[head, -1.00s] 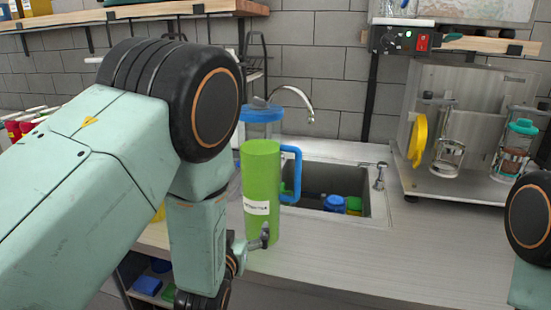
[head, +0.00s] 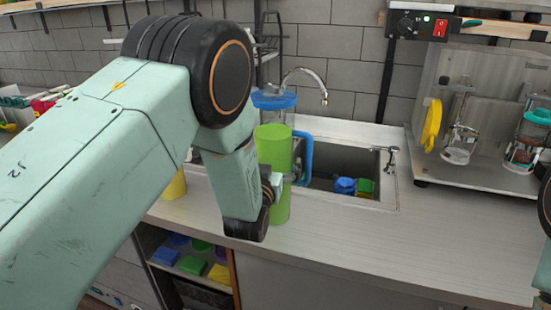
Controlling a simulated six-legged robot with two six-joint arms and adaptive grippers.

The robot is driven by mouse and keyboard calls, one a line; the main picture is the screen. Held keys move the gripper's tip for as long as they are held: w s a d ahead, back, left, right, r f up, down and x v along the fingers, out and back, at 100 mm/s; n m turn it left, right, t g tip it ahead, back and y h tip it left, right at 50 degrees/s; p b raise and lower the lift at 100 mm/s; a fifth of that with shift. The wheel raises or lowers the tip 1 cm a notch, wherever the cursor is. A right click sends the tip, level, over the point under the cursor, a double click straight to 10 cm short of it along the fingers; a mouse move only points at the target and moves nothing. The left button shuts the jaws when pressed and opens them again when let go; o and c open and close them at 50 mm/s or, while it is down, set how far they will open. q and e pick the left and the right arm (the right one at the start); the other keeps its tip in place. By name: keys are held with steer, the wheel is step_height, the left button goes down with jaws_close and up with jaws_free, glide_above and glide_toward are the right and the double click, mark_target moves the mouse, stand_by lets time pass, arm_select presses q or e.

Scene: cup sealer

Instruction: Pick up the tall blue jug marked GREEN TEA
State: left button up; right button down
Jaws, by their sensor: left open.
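The tall jug (head: 277,150) stands upright on the counter, left of the sink, in the head view. It has a blue lid (head: 274,101), a blue handle on its right side and bright green filling most of its body; the upper part is clear. My left gripper (head: 270,190) is open at the jug's lower left front. My own wrist hides much of it and the lower left of the jug, including any label. I cannot tell whether the fingers touch the jug. Only a bit of my right arm shows at the right edge; its gripper is out of view.
The sink (head: 345,195) with a curved faucet (head: 318,80) is right of the jug, with blue and green items inside. A yellow cup (head: 174,186) stands left of my wrist. A metal machine (head: 485,120) stands at right. The front right counter is clear.

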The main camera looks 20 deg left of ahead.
arm_select(q)
steer(key=shift+w+a+f, duration=0.2)
steer(key=shift+w+a, duration=0.1)
steer(key=shift+w, duration=0.1)
steer(key=shift+c, duration=0.3)
steer(key=shift+s+d+r, duration=0.15)
steer(key=shift+d, duration=0.1)
steer(key=c, duration=0.4)
steer(key=shift+a, duration=0.15)
steer(key=c, duration=1.1)
steer(key=shift+w+r, duration=0.2)
